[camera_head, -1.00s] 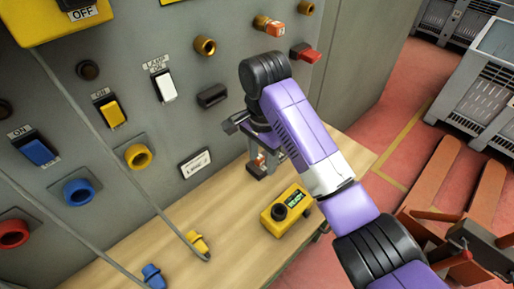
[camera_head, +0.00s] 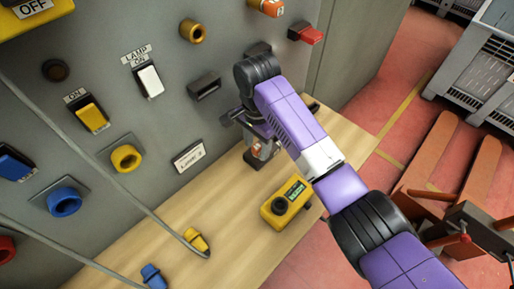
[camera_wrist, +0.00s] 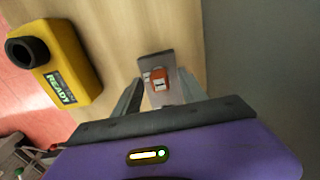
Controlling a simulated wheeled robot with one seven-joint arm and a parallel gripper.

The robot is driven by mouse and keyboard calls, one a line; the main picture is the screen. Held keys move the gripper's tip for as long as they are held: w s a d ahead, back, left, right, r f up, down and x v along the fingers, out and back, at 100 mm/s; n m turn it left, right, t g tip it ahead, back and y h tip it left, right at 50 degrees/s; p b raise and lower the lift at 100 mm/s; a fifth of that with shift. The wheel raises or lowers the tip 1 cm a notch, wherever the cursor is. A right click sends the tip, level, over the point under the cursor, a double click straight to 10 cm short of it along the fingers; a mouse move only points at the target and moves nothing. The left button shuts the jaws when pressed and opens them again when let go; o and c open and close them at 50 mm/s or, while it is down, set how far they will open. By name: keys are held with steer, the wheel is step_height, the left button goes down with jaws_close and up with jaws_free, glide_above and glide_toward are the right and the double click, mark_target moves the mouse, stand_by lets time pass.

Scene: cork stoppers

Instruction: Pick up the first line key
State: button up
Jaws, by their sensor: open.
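A small orange key-like piece (camera_wrist: 160,86) with a pale marking lies on a narrow grey plate (camera_wrist: 156,62) on the wooden table. I cannot read its marking. My gripper (camera_wrist: 160,78) is open above it in the wrist view, one finger on each side, with nothing clamped. In the head view, my gripper (camera_head: 262,155) points down at the table close to the panel. A bit of orange shows between its fingers, and the rest is hidden by them. Another orange tagged piece (camera_head: 268,7) sits in the panel at the top.
A yellow box with a READY display (camera_head: 286,205) stands on the table (camera_head: 225,230) beside my gripper. A yellow plug (camera_head: 196,240) and a blue plug (camera_head: 153,276) lie nearer the front. The grey panel (camera_head: 220,125) with switches and sockets rises behind.

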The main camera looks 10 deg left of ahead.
steer(key=shift+f, duration=0.35)
steer(key=shift+c, duration=0.4)
jaws_close()
steer(key=shift+r, duration=0.1)
